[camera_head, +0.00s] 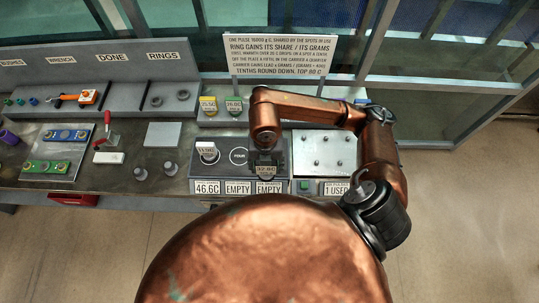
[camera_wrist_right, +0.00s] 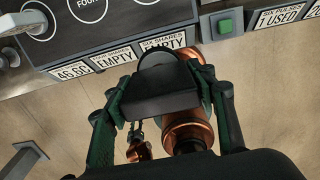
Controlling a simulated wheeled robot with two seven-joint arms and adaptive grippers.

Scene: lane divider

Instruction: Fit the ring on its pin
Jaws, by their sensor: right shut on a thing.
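My right gripper (camera_head: 265,156) reaches down from the copper arm over the right part of the dark spot panel (camera_head: 217,171). It is shut on a dark block (camera_head: 267,170) with a small tag that seems to read 32.8G. In the right wrist view the green fingers of the gripper (camera_wrist_right: 160,105) hold this dark block (camera_wrist_right: 158,92), with a rounded grey part beyond it. Two grey rings (camera_head: 183,95) lie in the RINGS bay. Two short grey pegs (camera_head: 170,168) stand on the bench. I cannot tell which pin is the ring's own. My left gripper is not in view.
A tagged piece (camera_head: 207,150) stands on the panel's left spot. A white studded plate (camera_head: 325,152) lies right of the panel, with a green button (camera_head: 304,187) in front. A red-handled clamp (camera_head: 106,135) is left.

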